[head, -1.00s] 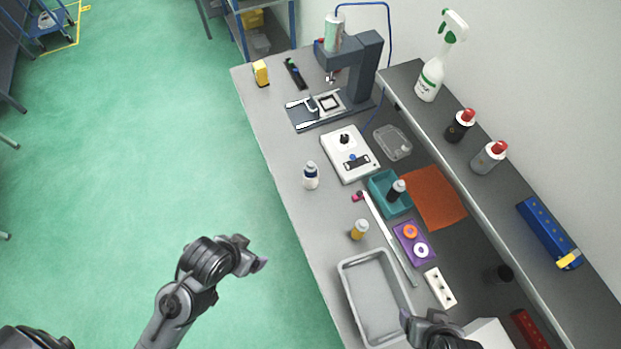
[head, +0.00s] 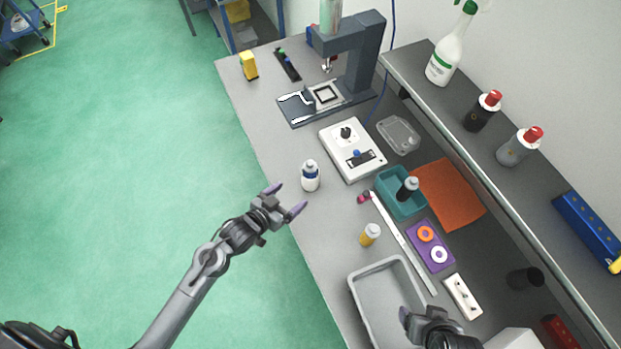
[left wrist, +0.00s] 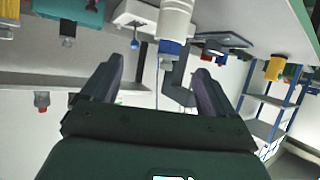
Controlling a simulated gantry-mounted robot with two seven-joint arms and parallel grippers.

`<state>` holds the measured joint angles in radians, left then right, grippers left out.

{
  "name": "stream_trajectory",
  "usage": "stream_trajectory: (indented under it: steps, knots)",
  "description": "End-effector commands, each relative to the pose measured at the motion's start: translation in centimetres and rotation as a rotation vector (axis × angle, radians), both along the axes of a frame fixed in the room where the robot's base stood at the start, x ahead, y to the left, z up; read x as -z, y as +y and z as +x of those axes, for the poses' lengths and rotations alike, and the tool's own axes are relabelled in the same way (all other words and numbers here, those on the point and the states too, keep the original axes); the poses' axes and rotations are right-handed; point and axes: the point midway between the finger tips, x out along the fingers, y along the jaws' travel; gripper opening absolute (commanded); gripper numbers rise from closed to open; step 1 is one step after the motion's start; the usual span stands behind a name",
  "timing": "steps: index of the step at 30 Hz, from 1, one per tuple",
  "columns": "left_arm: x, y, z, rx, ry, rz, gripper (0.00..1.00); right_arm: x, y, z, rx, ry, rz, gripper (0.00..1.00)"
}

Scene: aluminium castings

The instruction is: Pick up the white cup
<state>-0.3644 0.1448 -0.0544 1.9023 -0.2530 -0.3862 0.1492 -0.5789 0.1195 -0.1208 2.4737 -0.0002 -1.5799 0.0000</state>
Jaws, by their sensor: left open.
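I see no plain white cup. A small white bottle (head: 310,180) with a blue band and a grey cap stands upright near the bench's left edge. My left gripper (head: 287,199) is open and empty, just left of and below the bottle in the head view, its fingers pointing towards it. In the left wrist view the bottle (left wrist: 175,20) appears upside down, ahead of the gap between the fingers (left wrist: 168,68), not gripped. My right gripper (head: 432,322) is at the bottom, beside the grey tray; its jaw opening is unclear.
On the bench (head: 275,165) are a grey tray (head: 352,290), a yellow bottle (head: 370,235), a teal bin (head: 388,200), a white control box (head: 340,135) and a dark press (head: 365,60). A raised shelf (head: 470,150) runs along the right. Bench left of the bottle is narrow.

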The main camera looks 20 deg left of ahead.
Motion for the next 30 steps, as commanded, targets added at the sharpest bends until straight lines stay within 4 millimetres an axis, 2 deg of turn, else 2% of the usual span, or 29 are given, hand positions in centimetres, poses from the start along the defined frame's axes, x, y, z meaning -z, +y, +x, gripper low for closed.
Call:
stream_trajectory:
  steps: [1, 3, 7, 14, 21, 30]
  knots:
    - [2.7, 0.3, 1.0, 0.003, -0.014, 0.0, 0.88, 2.5, 0.0, 0.0, 0.001, -0.001, 0.001, 0.74]
    - [4.0, 0.7, 2.1, 0.003, -0.019, 0.006, 0.88, 3.7, 0.1, 0.0, 0.001, -0.002, 0.003, 0.74]
    - [4.3, 1.2, 3.9, -0.003, -0.046, 0.013, 0.88, 5.1, 0.1, 0.1, 0.001, -0.004, 0.002, 0.74]
    - [4.2, 0.8, 6.3, -0.005, -0.07, 0.012, 0.88, 5.6, 0.0, 0.0, 0.002, -0.006, 0.002, 0.74]
    - [5.3, -0.1, 9.0, -0.005, -0.069, 0.012, 0.88, 5.6, -0.1, 0.0, 0.0, -0.005, -0.001, 0.74]
    - [5.9, -0.8, 10.5, -0.004, -0.069, 0.013, 0.88, 5.5, -0.1, 0.0, -0.001, -0.005, -0.003, 0.74]
